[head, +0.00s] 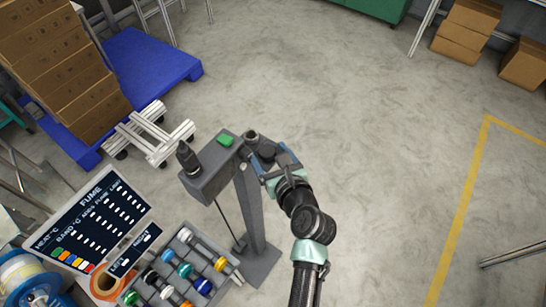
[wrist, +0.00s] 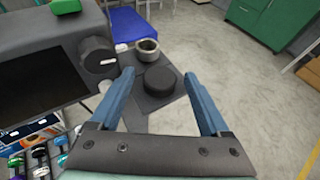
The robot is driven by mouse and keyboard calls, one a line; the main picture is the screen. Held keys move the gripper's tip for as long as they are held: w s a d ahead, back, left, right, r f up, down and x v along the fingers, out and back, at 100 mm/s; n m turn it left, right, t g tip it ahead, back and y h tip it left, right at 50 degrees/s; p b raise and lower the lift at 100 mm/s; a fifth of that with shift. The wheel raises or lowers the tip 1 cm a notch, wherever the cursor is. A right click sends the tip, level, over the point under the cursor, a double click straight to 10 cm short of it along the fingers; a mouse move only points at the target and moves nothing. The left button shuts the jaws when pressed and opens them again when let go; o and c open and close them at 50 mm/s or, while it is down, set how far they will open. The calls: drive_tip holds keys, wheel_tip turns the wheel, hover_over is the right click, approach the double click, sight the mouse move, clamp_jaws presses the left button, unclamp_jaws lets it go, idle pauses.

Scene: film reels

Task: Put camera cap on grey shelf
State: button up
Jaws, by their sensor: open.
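A black round cap (wrist: 161,80), which looks like the camera cap, lies on a small dark grey shelf (wrist: 142,103) in the wrist view. My gripper (wrist: 159,75) is open, with its blue fingers to the left and right of the cap in the picture. I see no finger touching the cap, and their height difference is hard to tell. In the head view my gripper (head: 273,158) is beside the grey stand's box (head: 211,176). The cap is hard to make out there.
A grey ring-like cup (wrist: 147,49) stands just behind the cap. The grey box (wrist: 40,40) with a black knob (wrist: 97,57) is close on the left. A green block (head: 226,139) is on the box. A tray (head: 184,237) of spools is lower left. Floor on the right is free.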

drive_tip(key=v, duration=1.2)
drive_tip(key=w+r+n+t+h, duration=0.1)
drive_tip(key=w+r+n+t, duration=0.25)
drive_tip(key=r+n, duration=0.8)
drive_tip(key=w+r+n+t+h, duration=0.1)
drive_tip(key=w+r+n+t, duration=0.35)
drive_tip(key=r, duration=1.25)
drive_tip(key=s+a+r+n+t+h, duration=0.1)
drive_tip(key=s+r+n+t, duration=0.1)
drive_tip(key=r+n, duration=0.3)
drive_tip(key=s+a+r+n+t, duration=0.1)
drive_tip(key=s+r+n, duration=0.4)
drive_tip(key=r, duration=0.8)
drive_tip(key=s+a+r+n+t+h, duration=0.1)
drive_tip(key=s+r+n+t, duration=0.2)
drive_tip(key=r+n, duration=0.3)
wheel_tip(320, 180, up, 3)
drive_tip(key=shift+s+a+f+t+h+b, duration=0.1)
drive_tip(key=shift+s+a+t+h+b, duration=0.2)
drive_tip(key=shift+c, duration=0.3)
